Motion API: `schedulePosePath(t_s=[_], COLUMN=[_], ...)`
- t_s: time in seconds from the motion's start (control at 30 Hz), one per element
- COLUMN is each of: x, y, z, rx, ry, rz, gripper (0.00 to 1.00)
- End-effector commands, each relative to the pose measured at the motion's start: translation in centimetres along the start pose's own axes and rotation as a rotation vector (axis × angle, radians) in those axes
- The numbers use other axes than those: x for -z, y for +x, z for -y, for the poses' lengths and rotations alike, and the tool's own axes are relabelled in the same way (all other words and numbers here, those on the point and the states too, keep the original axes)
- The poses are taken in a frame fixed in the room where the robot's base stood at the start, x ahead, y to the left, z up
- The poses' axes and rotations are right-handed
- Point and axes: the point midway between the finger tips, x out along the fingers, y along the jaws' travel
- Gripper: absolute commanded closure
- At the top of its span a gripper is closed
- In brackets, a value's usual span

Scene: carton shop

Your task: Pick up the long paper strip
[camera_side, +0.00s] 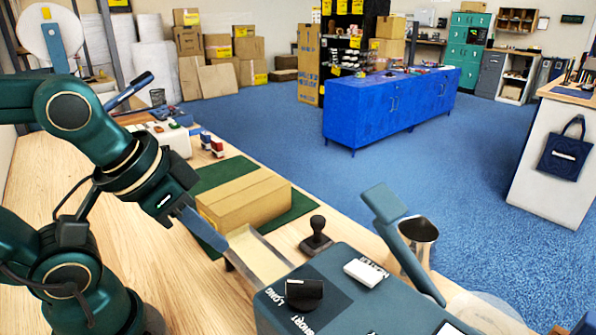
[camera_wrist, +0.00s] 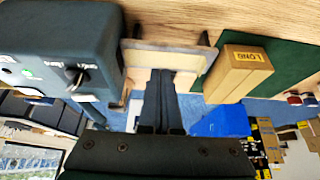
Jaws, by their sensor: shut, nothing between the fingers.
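A pale tan paper strip (camera_side: 262,257) lies on a low outfeed plate at the mouth of the dark teal dispenser (camera_side: 345,295). In the wrist view the pale strip (camera_wrist: 183,62) shows on the plate (camera_wrist: 205,56), partly hidden behind my fingers. The dispenser (camera_wrist: 60,40) has a black knob (camera_side: 304,291) between LONG and SHORT labels. I cannot tell whether the tips touch the strip.
A closed carton (camera_side: 245,200) sits on a green mat (camera_side: 215,172) behind the plate; its LONG label shows in the wrist view (camera_wrist: 247,57). A black-handled stamp (camera_side: 317,236) stands between carton and dispenser. A metal cup (camera_side: 418,240) is right of the dispenser. Bare wood lies left of the plate.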

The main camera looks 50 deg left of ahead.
Motion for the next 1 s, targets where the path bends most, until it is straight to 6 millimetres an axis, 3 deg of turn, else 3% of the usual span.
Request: schedulePosePath(t_s=[0.4, 0.43, 0.5, 0.53, 0.9, 1.0], x=[0.0, 0.0, 0.0, 0.0, -0.1, 1.0], y=[0.0, 0.0, 0.0, 0.0, -0.2, -0.8], z=[0.0, 0.0, 0.0, 0.0, 0.0, 0.1], rx=[0.000, 0.000, 0.000, 0.000, 0.000, 0.003], ry=[0.000, 0.000, 0.000, 0.000, 0.036, 0.091], rz=[0.000, 0.000, 0.000, 0.000, 0.007, 0.021], gripper=[1.00, 0.92, 0.66, 0.61, 0.61, 0.61])
